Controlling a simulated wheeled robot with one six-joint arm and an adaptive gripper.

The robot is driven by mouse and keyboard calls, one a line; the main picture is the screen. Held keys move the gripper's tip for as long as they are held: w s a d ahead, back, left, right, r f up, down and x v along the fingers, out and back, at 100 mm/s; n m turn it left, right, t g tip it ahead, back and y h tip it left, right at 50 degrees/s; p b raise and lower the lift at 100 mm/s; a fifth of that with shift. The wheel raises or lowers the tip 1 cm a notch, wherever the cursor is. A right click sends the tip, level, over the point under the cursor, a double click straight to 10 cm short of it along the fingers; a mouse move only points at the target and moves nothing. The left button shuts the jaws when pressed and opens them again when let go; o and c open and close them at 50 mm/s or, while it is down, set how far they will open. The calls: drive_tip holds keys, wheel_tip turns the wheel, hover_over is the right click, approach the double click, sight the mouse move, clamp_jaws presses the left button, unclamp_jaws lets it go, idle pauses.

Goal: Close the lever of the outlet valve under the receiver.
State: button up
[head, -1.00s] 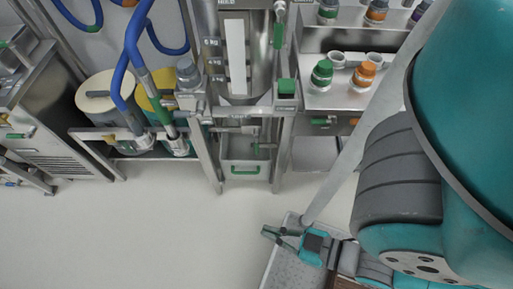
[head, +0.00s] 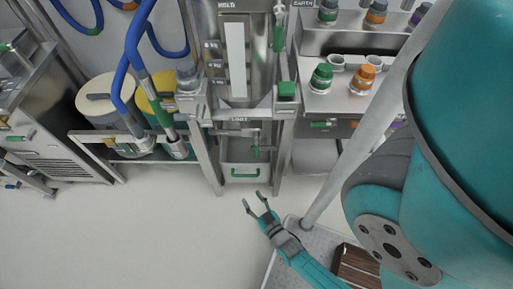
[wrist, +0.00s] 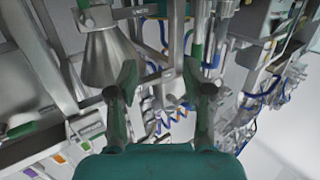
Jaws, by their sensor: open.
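The receiver (head: 235,60) is a steel vessel with a pale vertical strip, at the top middle of the head view. In the wrist view a steel cone (wrist: 108,58) at upper left looks like its lower end. Below the receiver a small green lever (head: 256,151) hangs by a horizontal steel pipe, above the bin; I cannot tell its exact angle. My gripper (head: 253,199) is open and empty, in front of and apart from the bin and lever. Its spread fingers also show in the wrist view (wrist: 160,80). The valve body is too small to make out.
A steel bin (head: 229,178) with a green handle stands under the receiver between two frame legs. Blue hoses (head: 122,75) and two drums (head: 97,98) are at left. A shelf (head: 336,100) with green and orange capped containers is at right. The floor in front is clear.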

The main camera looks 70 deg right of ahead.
drive_tip(key=w+d+f+m+g+h, duration=0.25)
drive_tip(key=d+f, duration=0.25)
drive_tip(key=d, duration=0.5)
drive_tip(key=m+g+h, duration=0.2)
drive_tip(key=h, duration=0.1)
approach(257, 150)
drive_tip(key=shift+t, duration=0.25)
drive_tip(key=x, duration=1.1)
drive_tip(key=shift+d, duration=0.2)
clamp_jaws()
